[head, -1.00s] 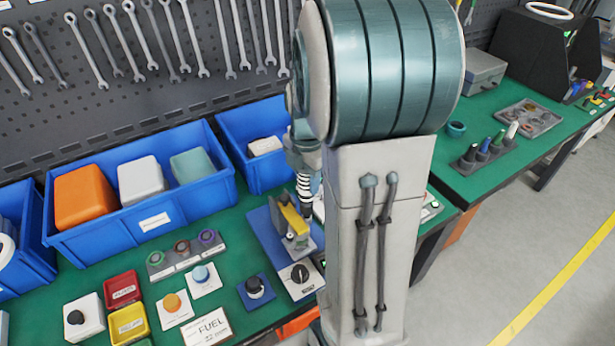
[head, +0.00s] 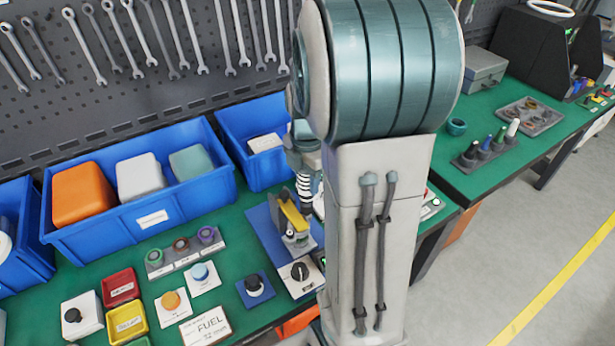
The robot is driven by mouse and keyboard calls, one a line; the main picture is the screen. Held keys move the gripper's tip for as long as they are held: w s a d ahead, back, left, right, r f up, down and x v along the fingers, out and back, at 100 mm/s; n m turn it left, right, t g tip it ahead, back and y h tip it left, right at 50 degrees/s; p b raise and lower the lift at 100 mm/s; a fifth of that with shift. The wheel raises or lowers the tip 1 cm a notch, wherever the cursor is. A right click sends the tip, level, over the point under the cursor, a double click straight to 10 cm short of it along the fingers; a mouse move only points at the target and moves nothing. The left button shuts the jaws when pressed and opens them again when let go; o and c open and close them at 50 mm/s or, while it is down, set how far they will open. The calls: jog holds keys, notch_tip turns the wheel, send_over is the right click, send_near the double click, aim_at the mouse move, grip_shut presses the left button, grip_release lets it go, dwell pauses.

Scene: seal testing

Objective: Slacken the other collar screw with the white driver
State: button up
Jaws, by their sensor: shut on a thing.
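The seal test fixture, a blue plate (head: 262,229) with a yellow lever part (head: 291,212) and grey metal body, stands on the green bench just left of my arm. My arm hides its right side. A white, dark-banded ribbed piece (head: 304,187) stands above the fixture, below my wrist (head: 304,145); I cannot tell what it belongs to. My gripper's fingers are hidden behind my arm. I cannot make out the collar screws. A white-topped handle (head: 513,128) stands in a dark rack (head: 469,161) on the right bench, beside green and blue ones; I cannot tell whether it is a driver.
Blue bins (head: 190,211) line the back of the bench under a pegboard of wrenches (head: 87,50). Floor is clear at right.

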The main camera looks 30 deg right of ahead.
jog(key=shift+f+b, duration=0.3)
jog(key=shift+f, duration=0.05)
dwell(0.6)
jog(key=shift+r, duration=0.15)
dwell(0.5)
jog(key=shift+r+p, duration=2.4)
jog(key=shift+r, duration=1.15)
